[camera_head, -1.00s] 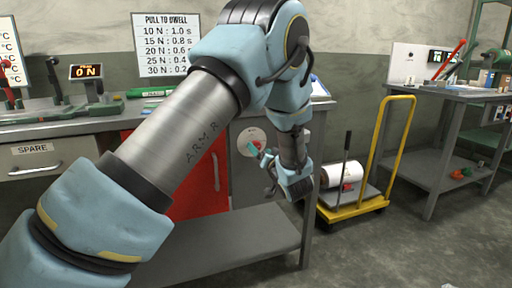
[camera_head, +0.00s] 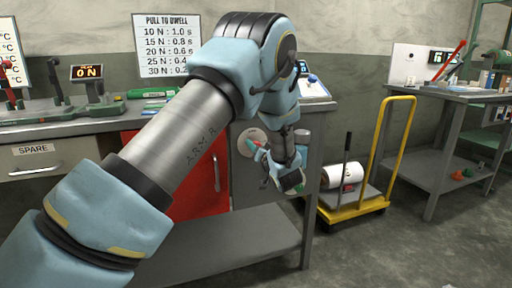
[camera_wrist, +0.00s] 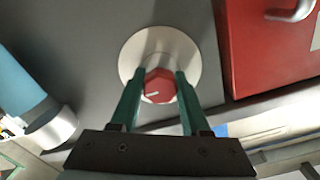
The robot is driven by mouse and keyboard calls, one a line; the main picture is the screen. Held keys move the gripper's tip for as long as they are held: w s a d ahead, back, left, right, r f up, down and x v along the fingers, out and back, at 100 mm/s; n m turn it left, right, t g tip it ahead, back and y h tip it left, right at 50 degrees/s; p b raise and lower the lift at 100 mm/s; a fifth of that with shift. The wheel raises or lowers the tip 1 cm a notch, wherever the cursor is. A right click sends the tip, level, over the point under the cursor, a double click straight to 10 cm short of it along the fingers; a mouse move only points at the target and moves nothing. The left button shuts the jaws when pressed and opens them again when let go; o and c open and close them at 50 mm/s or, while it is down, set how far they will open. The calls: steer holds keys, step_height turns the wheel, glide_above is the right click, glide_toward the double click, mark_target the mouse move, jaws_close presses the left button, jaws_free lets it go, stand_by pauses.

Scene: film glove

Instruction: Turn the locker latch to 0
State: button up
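The latch is a red, many-sided knob (camera_wrist: 158,86) with a short white mark on its face, toward the lower left in the wrist view. It sits on a pale round plate (camera_wrist: 187,52) on a grey panel. In the head view the plate (camera_head: 246,141) shows left of my gripper, and the knob is hidden. No 0 or other marking is readable on the plate. My gripper (camera_wrist: 159,71) has its two green fingers apart, one on each side of the knob. I see no clear grip on it. The gripper (camera_head: 264,160) is partly hidden in the head view.
A red door (camera_wrist: 262,45) with a metal handle is beside the grey panel. A grey lower shelf (camera_head: 235,240) lies below. A yellow trolley (camera_head: 352,207) with a white roll stands to the right, and a side table (camera_head: 440,93) beyond it.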

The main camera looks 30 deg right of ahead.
jaws_close()
steer(key=shift+n+b, duration=0.35)
steer(key=shift+n, duration=0.05)
steer(key=n+b, duration=0.3)
steer(key=shift+f+n, duration=0.15)
steer(key=shift+n, duration=0.25)
steer(key=n+b, duration=0.3)
steer(key=n, duration=0.1)
steer(key=shift+n+b, duration=0.3)
steer(key=n+b, duration=0.5)
steer(key=shift+a+f, duration=0.1)
steer(key=n+b, duration=0.3)
steer(key=shift+n, duration=0.3)
steer(key=shift+r+b, duration=0.2)
steer(key=shift+b, duration=0.15)
